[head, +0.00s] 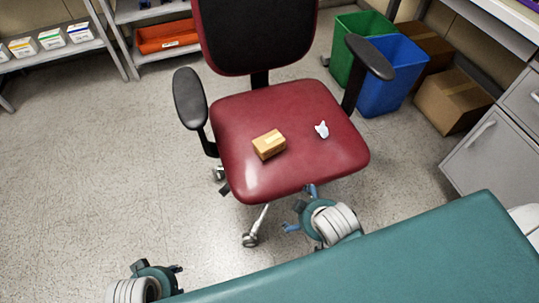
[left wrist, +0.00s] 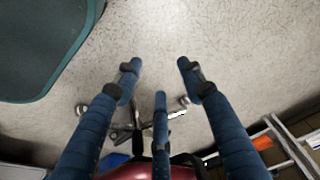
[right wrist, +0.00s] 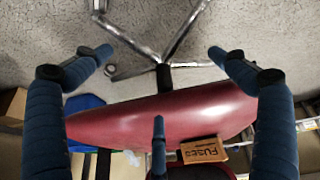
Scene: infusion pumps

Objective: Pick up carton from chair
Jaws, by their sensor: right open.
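The carton (head: 269,145) is a small brown box with a pale tape strip, lying on the red seat (head: 325,168) of the office chair, left of the seat's middle. In the right wrist view the carton (right wrist: 203,150) shows the word FUSES, beyond the seat's front edge. My right gripper (head: 298,208) is open and empty at the front edge of the seat, apart from the carton. My left gripper (head: 172,274) is open and empty, low at the left above the floor; its spread fingers show in the left wrist view (left wrist: 159,75).
A crumpled white scrap (head: 322,129) lies on the seat right of the carton. Black armrests (head: 190,98) flank the seat. A teal padded surface (head: 400,255) crosses the front. Green (head: 350,40) and blue (head: 390,75) bins stand behind right. Floor at left is clear.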

